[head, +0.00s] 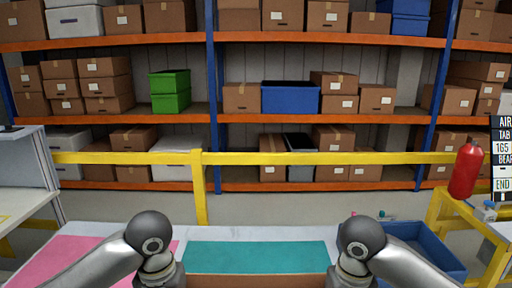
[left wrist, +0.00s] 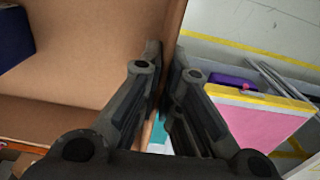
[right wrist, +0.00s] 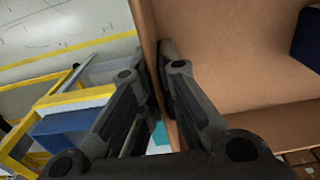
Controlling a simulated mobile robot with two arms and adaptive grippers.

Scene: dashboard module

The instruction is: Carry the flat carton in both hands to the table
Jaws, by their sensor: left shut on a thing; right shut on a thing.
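The brown flat carton shows as a strip at the bottom middle of the head view (head: 256,281). Its open inside fills much of the left wrist view (left wrist: 95,60) and the right wrist view (right wrist: 230,60). My left gripper (left wrist: 166,62) is shut on one side wall of the carton, and my right gripper (right wrist: 158,62) is shut on the opposite wall. In the head view both sets of fingers are hidden below the wrists. The pale table (head: 210,233) lies ahead of the carton, with a teal mat (head: 257,257) and a pink mat (head: 75,262) on it.
A blue bin (head: 425,250) is at the right of the table. A yellow rail (head: 300,158) runs behind it, before shelves of boxes. A red fire extinguisher (head: 466,170) stands at the right. A grey-white workstation (head: 25,175) is at the left.

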